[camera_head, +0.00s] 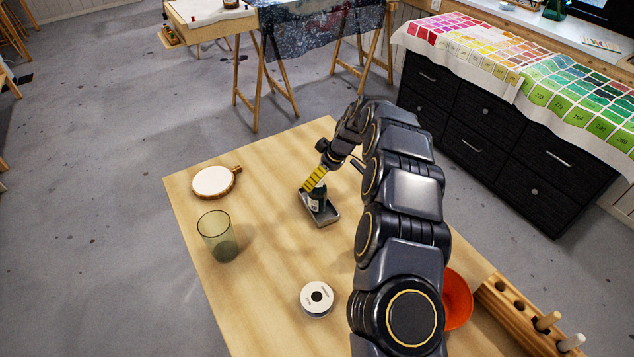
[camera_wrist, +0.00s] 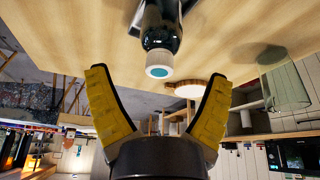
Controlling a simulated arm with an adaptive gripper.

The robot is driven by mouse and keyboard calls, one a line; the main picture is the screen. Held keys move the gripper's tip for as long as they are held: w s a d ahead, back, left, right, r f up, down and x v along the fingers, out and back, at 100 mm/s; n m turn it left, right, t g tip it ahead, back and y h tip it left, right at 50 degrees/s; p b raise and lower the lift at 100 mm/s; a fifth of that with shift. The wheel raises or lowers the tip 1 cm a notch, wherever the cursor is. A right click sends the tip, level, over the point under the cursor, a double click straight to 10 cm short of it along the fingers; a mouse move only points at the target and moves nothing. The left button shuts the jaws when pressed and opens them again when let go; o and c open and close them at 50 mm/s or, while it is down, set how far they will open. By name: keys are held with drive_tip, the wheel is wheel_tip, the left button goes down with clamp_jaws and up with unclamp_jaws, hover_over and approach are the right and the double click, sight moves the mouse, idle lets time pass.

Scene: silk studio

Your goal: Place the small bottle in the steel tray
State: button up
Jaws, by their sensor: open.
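The small dark bottle (camera_head: 317,201) has a pale label and stands in the steel tray (camera_head: 331,217) on the wooden table. My gripper (camera_head: 310,185) is just above and beside the bottle, with yellow fingers partly covering its top in the head view. In the wrist view the fingers are spread wide and empty (camera_wrist: 158,70). There the bottle (camera_wrist: 161,25) shows upside down, its white and teal cap towards the gap between the fingertips. The fingers appear clear of the bottle. Only a sliver of the tray shows at the top of the wrist view.
A round white board with a wooden rim (camera_head: 213,181) and a green glass (camera_head: 217,236) stand on the left. A white spool (camera_head: 317,299) is at the front. An orange bowl (camera_head: 458,299) and a wooden rack (camera_head: 508,310) are at right. The table between them is clear.

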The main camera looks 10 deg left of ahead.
drive_tip(key=v, duration=0.5)
drive_tip(key=shift+d+r, duration=0.2)
drive_tip(key=shift+r, duration=0.1)
drive_tip(key=shift+s, duration=0.1)
drive_tip(key=s+d+r+m+g, duration=0.15)
drive_tip(key=s+d+r, duration=0.25)
drive_tip(key=s+r, duration=0.4)
drive_tip(key=s+d+r+m, duration=0.3)
drive_tip(key=s+r, duration=0.2)
drive_tip(key=s, duration=0.4)
drive_tip(key=s+d+m+g+h, duration=0.1)
drive_tip(key=s+d+m, duration=0.3)
drive_tip(key=s, duration=0.8)
drive_tip(key=s+d+m+g+h, duration=0.1)
drive_tip(key=s+d+m, duration=0.3)
drive_tip(key=s+d, duration=0.5)
drive_tip(key=s+h, duration=0.1)
drive_tip(key=s, duration=0.2)
drive_tip(key=shift+r+h, duration=0.3)
drive_tip(key=shift+h, duration=0.1)
